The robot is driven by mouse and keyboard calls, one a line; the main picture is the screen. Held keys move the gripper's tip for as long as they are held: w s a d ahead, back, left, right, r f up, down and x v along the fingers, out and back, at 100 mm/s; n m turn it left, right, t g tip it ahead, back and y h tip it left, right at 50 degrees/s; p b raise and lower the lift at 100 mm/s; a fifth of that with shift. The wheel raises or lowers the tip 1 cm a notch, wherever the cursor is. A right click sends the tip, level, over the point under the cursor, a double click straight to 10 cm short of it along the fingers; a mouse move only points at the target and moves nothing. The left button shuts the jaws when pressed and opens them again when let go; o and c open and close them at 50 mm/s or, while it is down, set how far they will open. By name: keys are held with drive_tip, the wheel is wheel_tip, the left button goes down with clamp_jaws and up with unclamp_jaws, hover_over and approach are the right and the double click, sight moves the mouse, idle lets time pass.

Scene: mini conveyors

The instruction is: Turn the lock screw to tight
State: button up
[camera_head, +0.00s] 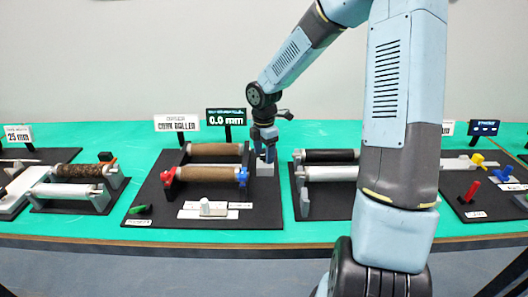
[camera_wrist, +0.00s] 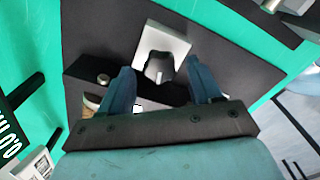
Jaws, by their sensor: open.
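A black winged knob (camera_wrist: 158,68), which looks like the lock screw, sits on a light grey block (camera_wrist: 175,45) in the wrist view. My gripper (camera_wrist: 160,78) is open, with one blue finger on each side of the knob and a gap showing at both sides. In the head view my gripper (camera_head: 265,152) points down over the same grey block (camera_head: 264,169), at the right end of the brown rollers (camera_head: 212,174). The knob is hidden there by the fingers. I cannot tell its turned position.
The roller unit stands on a black board (camera_head: 190,218) with a red knob (camera_head: 168,177), a blue knob (camera_head: 242,176) and a green handle (camera_head: 138,209). A sign reading 0.0 mm (camera_head: 226,116) stands behind. Another roller unit (camera_head: 330,172) is close on the right.

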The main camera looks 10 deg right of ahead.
drive_tip(key=shift+c, duration=0.3)
drive_tip(key=c, duration=1)
drive_tip(key=shift+m, duration=0.3)
drive_tip(key=m, duration=0.4)
drive_tip(key=shift+w+m, duration=0.1)
drive_tip(key=shift+m, duration=0.2)
drive_tip(key=m, duration=0.5)
drive_tip(key=shift+w, duration=0.1)
drive_tip(key=m, duration=0.5)
drive_tip(key=shift+w+m, duration=0.1)
drive_tip(key=shift+m, duration=0.3)
drive_tip(key=m, duration=0.4)
drive_tip(key=shift+d+m, duration=0.15)
drive_tip(key=shift+m, duration=0.25)
